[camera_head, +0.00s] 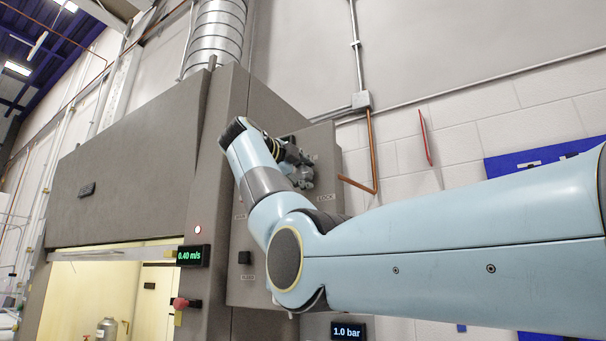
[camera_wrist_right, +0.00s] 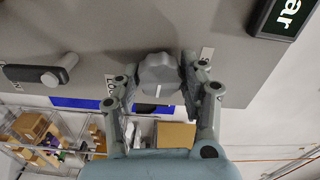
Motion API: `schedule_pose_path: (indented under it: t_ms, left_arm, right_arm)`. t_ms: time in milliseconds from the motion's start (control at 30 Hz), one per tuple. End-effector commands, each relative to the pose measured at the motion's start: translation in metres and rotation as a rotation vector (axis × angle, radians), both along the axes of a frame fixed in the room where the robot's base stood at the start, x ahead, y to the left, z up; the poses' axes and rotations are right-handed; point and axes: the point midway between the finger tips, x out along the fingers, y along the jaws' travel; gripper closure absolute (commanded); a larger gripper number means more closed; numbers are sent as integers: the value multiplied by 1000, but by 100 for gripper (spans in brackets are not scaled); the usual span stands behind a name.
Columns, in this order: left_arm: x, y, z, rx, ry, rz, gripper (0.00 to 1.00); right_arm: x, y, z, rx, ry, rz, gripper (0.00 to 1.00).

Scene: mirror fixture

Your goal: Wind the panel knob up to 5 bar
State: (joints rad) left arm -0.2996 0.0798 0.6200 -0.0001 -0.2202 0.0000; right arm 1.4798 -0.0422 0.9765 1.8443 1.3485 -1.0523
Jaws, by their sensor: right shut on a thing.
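The panel knob (camera_wrist_right: 158,72) is a grey lobed knob with a white mark, seen in the right wrist view on the grey panel. My right gripper (camera_wrist_right: 161,79) has its fingers on both sides of it and is shut on it. In the head view my right gripper (camera_head: 296,165) is at the panel, with my wrist and arm in front, and the knob cannot be made out there. The pressure display (camera_head: 348,331) reads 1.0 bar. A corner of a display (camera_wrist_right: 287,17) also shows in the wrist view. My left gripper is in neither view.
A grey lever handle (camera_wrist_right: 55,76) sits on the panel beside the knob, near a LOCK label. The cabinet (camera_head: 130,180) has a lit opening at left, a 0.40 m/s display (camera_head: 193,256) and a red knob (camera_head: 180,303). Copper pipe (camera_head: 373,150) runs on the wall.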

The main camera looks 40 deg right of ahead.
Motion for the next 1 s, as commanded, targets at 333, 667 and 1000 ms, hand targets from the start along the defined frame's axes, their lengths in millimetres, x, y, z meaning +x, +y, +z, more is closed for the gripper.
schedule_pose_path:
  t_ms: [333, 667, 1000]
  left_arm:
    - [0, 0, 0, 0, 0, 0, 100]
    - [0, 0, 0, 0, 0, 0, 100]
    - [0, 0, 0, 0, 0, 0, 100]
  right_arm:
    - [0, 0, -2, 126, -303, 0, 90]
    - [1, 0, -3, 247, -591, -1, 90]
    - [1, 1, -5, 371, -888, -1, 90]
